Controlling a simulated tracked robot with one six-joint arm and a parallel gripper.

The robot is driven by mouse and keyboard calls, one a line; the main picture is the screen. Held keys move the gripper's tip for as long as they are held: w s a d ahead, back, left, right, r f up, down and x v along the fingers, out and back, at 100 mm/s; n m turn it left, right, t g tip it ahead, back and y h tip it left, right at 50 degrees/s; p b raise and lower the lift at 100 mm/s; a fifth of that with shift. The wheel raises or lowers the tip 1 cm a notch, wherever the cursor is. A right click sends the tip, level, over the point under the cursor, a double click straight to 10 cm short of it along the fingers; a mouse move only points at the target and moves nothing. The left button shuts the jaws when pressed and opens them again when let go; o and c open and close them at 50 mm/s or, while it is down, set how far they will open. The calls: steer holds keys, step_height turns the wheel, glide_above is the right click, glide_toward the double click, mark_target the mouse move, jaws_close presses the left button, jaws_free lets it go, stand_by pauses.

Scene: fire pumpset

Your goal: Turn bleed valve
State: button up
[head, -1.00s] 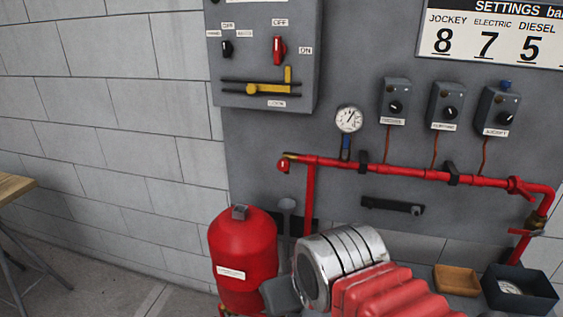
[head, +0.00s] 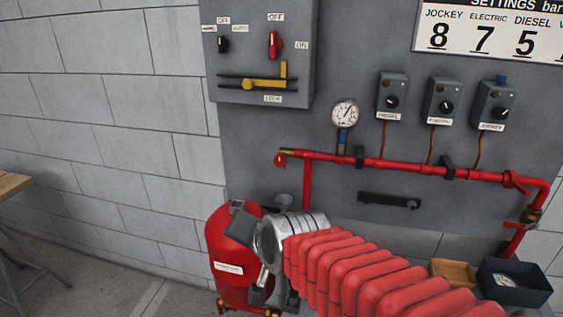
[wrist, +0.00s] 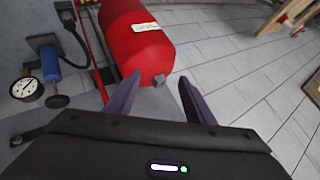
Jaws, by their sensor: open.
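A red pipe (head: 400,165) runs along the grey panel. A small red handle (head: 280,159) is on a brass fitting at its left end, and a red valve handle (head: 515,180) is near its right end. No label tells which is the bleed valve. My gripper (wrist: 160,78) is open and empty in the wrist view. Its two dark fingers point toward the top of the red tank (wrist: 132,45), with the tank's small grey fitting (wrist: 159,80) appearing between their tips. In the head view my silver wrist is in front of the tank (head: 228,255), and the fingers are largely hidden.
A pressure gauge (head: 345,113) with a blue valve handle (head: 343,138) stands above the pipe; the gauge (wrist: 25,87) is left in the wrist view. Three switch boxes (head: 442,103) are at right. A wooden tray (head: 453,272) and dark bin (head: 514,285) sit lower right.

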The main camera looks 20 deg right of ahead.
steer(key=w+d+m+t+h, duration=0.3)
steer(key=w+m+t, duration=0.1)
steer(key=w+m, duration=0.8)
steer(key=w+d+m+t+h, duration=0.2)
steer(key=d+m+h, duration=0.5)
steer(key=m, duration=0.6)
steer(key=shift+w+d, duration=0.75)
steer(key=shift+d, duration=0.15)
